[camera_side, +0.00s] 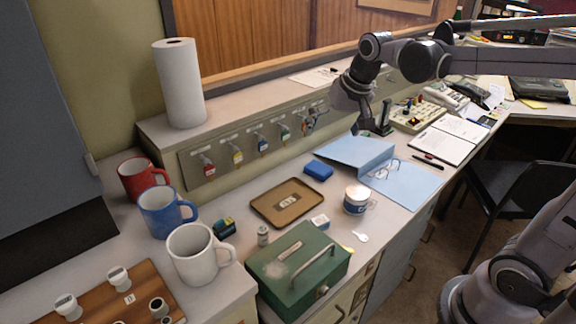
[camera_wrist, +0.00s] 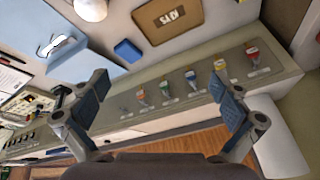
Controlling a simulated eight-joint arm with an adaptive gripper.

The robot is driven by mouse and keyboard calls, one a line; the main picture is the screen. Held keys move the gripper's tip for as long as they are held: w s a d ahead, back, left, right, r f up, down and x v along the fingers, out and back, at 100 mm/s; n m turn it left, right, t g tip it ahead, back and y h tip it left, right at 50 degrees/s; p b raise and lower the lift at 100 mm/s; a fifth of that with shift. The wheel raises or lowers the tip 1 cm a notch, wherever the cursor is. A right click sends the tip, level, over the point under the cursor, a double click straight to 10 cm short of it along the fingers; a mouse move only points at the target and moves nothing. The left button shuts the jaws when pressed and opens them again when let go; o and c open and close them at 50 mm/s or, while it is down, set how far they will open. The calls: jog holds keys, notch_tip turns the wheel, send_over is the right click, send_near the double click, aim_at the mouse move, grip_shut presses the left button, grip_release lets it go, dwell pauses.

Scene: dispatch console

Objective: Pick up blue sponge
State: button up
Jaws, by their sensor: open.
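The blue sponge (camera_side: 318,170) is a small blue block lying flat on the desk between the brown tray and the open blue folder. In the wrist view the sponge (camera_wrist: 128,51) lies beyond my fingers, a little left of the middle. My gripper (camera_side: 371,125) hangs above the back of the desk, up and to the right of the sponge, apart from it. In the wrist view my gripper (camera_wrist: 160,110) shows its two blue-padded fingers spread wide with nothing between them.
The brown tray (camera_side: 265,213) is left of the sponge, and the blue folder (camera_side: 350,150) right of it. A panel with key hooks (camera_side: 237,151) runs along the back. A tin (camera_side: 355,200), a green cash box (camera_side: 270,285) and mugs (camera_side: 160,212) stand nearer the front and left.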

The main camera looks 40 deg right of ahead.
jog(key=w+d+f+m+g, duration=0.1)
jog(key=w+d+m, duration=0.25)
jog(key=w, duration=0.35)
jog(key=m+g, duration=0.4)
jog(key=m, duration=0.3)
send_over(318, 167)
notch_tip(318, 167, down, 17)
jog(key=shift+y, duration=0.3)
notch_tip(318, 167, down, 10)
jog(key=shift+a+r, duration=0.1)
jog(key=shift+c, duration=0.3)
jog(key=c, duration=0.8)
